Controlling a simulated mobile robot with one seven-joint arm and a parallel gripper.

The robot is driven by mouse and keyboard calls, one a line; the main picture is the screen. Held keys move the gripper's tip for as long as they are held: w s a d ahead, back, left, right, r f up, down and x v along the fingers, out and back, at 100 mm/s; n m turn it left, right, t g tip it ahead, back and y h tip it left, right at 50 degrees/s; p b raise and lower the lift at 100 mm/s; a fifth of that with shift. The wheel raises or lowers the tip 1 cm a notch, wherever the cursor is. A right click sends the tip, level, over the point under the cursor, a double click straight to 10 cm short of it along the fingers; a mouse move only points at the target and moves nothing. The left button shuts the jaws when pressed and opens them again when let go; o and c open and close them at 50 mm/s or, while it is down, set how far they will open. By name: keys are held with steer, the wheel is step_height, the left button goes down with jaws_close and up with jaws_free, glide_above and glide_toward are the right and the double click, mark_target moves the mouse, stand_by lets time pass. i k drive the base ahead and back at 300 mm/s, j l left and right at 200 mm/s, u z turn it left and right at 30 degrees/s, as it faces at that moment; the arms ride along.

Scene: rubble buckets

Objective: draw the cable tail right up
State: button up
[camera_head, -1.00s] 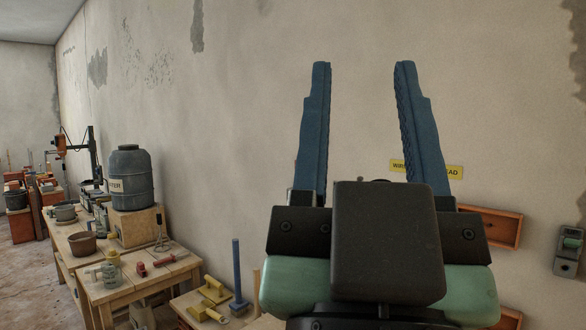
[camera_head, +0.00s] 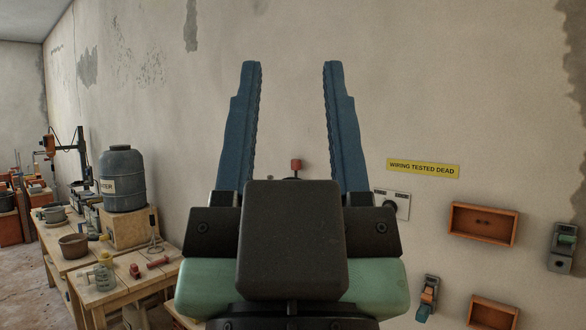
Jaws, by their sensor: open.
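My gripper (camera_head: 292,66) is raised in front of the plaster wall, with its two long blue fingers pointing up. It is open and nothing is held between the fingers. A small red piece with a dark part below it (camera_head: 296,165) shows between the finger bases, partly hidden by my gripper; I cannot tell what it is. I cannot make out a cable tail for certain. An open orange wall box (camera_head: 484,205) is at the right, with small dark marks inside. A second orange box (camera_head: 493,314) is below it, cut by the picture's bottom edge.
A yellow sign (camera_head: 423,168) reads "WIRING TESTED DEAD". A white plate with a dark round part (camera_head: 394,204) is right of my gripper. Grey-green devices (camera_head: 564,247) and (camera_head: 427,298) are on the wall. A workbench at left carries a dark water barrel (camera_head: 122,180) and tools.

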mark_target(295, 164)
steer(key=i+j, duration=0.1)
steer(key=i, duration=0.65)
steer(key=i+j+z, duration=0.1)
steer(key=i, duration=0.7)
steer(key=i+j, duration=0.15)
steer(key=i, duration=0.6)
